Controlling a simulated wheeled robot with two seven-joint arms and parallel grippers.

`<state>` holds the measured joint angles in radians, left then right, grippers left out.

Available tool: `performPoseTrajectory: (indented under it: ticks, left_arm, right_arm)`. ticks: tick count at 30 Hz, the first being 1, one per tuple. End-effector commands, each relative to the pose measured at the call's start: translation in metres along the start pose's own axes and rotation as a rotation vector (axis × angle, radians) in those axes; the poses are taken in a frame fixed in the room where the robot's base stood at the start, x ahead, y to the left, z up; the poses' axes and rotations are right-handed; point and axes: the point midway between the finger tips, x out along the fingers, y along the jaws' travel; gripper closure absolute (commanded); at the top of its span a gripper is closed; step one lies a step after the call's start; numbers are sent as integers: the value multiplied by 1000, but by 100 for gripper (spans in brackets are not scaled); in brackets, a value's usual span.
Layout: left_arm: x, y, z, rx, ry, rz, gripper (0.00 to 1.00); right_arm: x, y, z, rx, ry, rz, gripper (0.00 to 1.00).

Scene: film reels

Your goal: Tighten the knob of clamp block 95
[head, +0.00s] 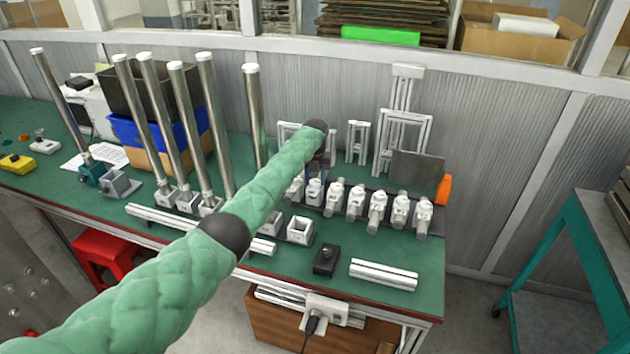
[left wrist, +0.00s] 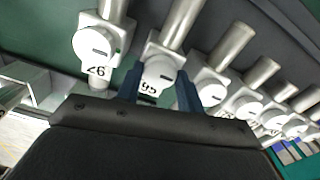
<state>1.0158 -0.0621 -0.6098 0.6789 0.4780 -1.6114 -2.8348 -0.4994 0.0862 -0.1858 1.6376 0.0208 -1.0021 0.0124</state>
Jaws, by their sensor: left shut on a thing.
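Clamp block 95 (left wrist: 163,50) is a white block on a grey metal rod, its number readable in the left wrist view. Its round white knob (left wrist: 158,72) has a dark slot. My left gripper (left wrist: 158,92) has one blue finger on each side of the knob and is shut on it. In the head view my left gripper (head: 318,170) reaches down from the end of the green-sleeved arm to the row of clamp blocks (head: 356,201), near its left end. The arm hides part of that row. My right gripper is not in view.
Neighbouring clamp blocks stand close on both sides, one on the left (left wrist: 96,38) and one on the right (left wrist: 211,91). Tall metal posts (head: 200,130) rise left of my arm. A black box (head: 325,260) and a metal profile (head: 384,274) lie near the green bench's front edge.

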Motion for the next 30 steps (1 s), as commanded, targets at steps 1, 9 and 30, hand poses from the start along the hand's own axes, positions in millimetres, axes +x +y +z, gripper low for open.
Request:
performPoseTrajectory:
  ticks: [1, 9, 30]
  left_arm:
    - [-3, 0, 2, 7, -6, 0, 85]
    - [-4, 0, 2, 21, -6, -1, 85]
    - [-5, 0, 1, 20, -3, -1, 41]
  right_arm:
    - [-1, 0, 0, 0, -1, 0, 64]
    - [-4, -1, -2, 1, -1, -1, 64]
    - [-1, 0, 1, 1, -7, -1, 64]
